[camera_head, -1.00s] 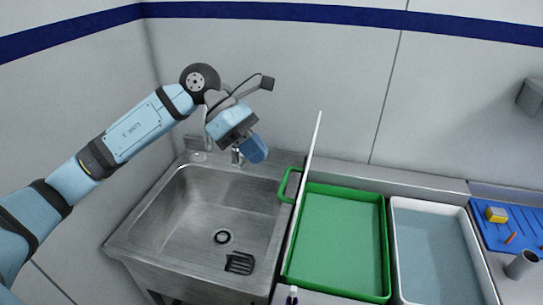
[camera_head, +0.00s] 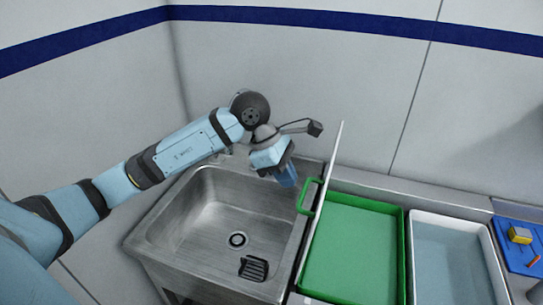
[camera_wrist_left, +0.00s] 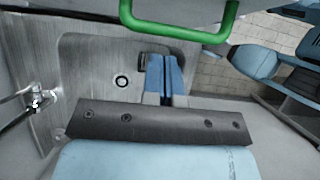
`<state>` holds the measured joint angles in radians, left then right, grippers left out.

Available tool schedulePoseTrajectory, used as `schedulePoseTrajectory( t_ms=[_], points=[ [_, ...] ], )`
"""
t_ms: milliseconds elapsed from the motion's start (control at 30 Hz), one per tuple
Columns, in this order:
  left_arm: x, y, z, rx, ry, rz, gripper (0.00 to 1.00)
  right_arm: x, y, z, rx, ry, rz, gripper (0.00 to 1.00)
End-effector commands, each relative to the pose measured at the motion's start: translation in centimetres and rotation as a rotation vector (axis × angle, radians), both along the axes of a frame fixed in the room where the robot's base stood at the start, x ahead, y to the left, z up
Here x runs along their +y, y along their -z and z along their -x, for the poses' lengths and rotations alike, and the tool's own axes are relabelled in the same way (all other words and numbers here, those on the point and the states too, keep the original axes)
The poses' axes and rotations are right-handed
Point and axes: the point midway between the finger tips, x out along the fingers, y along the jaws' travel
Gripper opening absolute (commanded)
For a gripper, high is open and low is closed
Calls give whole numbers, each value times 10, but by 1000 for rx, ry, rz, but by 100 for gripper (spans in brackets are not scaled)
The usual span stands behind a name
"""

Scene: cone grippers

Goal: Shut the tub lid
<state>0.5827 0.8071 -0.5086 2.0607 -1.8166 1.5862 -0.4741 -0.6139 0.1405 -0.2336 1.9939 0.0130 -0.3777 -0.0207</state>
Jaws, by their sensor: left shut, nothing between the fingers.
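The green tub (camera_head: 352,250) stands right of the sink. Its pale lid (camera_head: 326,190) is open, raised on edge along the tub's left side and seen nearly edge-on. A green handle (camera_head: 309,196) sticks out from the lid toward the sink; the handle also shows at the top of the left wrist view (camera_wrist_left: 180,30). My left gripper (camera_head: 288,178) is shut and empty, with blue fingers, just left of the lid and handle and apart from them. Its fingers show in the left wrist view (camera_wrist_left: 164,75), below the handle. My right gripper is not in view.
A steel sink (camera_head: 185,205) with a drain and a black rack (camera_head: 254,268) lies under my left arm. A faucet (camera_wrist_left: 35,103) stands at its back. A white tub (camera_head: 447,220) and a blue board (camera_head: 515,236) with a yellow block (camera_head: 520,235) are at right.

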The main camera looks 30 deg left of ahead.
Motion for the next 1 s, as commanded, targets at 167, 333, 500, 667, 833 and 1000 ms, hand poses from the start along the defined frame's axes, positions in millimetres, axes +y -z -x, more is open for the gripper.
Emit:
schedulePoseTrajectory(
  t_ms=[167,333,500,667,833,1000],
  points=[
    [-13,4,-4,1,0,0,0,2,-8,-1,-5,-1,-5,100],
    [-15,5,-4,2,-1,-1,0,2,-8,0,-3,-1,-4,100],
    [-15,5,-4,2,-1,0,0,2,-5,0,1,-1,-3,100],
    [-17,5,-5,0,-1,0,0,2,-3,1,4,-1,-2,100],
    [-28,4,-7,-1,1,1,0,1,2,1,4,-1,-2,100],
    [-33,3,-9,0,-1,1,0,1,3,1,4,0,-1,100]
  ],
)
